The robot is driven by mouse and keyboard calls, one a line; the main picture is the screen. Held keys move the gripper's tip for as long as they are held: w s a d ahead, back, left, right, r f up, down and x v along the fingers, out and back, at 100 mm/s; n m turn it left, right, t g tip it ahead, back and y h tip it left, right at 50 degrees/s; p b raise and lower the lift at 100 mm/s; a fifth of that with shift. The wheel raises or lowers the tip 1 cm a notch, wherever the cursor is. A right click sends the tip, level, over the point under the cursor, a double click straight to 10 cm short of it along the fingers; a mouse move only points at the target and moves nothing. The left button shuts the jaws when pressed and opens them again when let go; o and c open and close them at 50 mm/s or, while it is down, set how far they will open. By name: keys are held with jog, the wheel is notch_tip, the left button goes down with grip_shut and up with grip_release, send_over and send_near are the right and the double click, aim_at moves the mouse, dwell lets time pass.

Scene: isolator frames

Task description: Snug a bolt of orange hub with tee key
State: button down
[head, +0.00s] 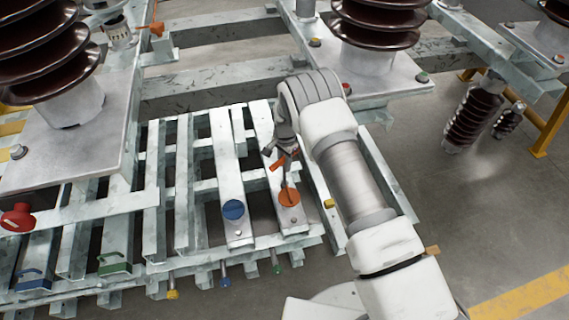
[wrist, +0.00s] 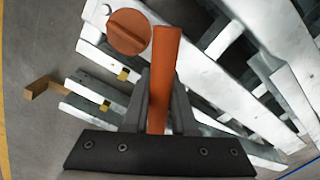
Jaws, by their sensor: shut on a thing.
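The orange hub (head: 289,197) is a round disc on the near end of a pale metal rail. It also shows at the top of the wrist view (wrist: 129,32), with a raised bar across its face. My gripper (head: 284,153) is just behind and above the hub in the head view. In the wrist view its dark fingers (wrist: 158,105) are shut on an orange bar, which I take to be the tee key (wrist: 164,75). The bar's upper end appears just right of the hub; I cannot tell if they touch. The key's working tip and the hub's bolts cannot be made out.
A blue disc (head: 233,210) sits on the neighbouring rail to the left. Yellow (head: 173,294), blue (head: 225,282) and green (head: 277,268) pieces are along the front edge. Large brown insulators (head: 375,22) stand behind. Open floor (head: 480,215) lies to the right.

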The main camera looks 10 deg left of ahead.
jog(key=shift+f+b, duration=0.7)
jog(key=shift+f, duration=0.4)
dwell(0.3)
dwell(0.4)
jog(key=m, duration=0.7)
jog(key=shift+m, duration=0.4)
jog(key=shift+r+p, duration=1.85)
jog(key=shift+r, duration=1.7)
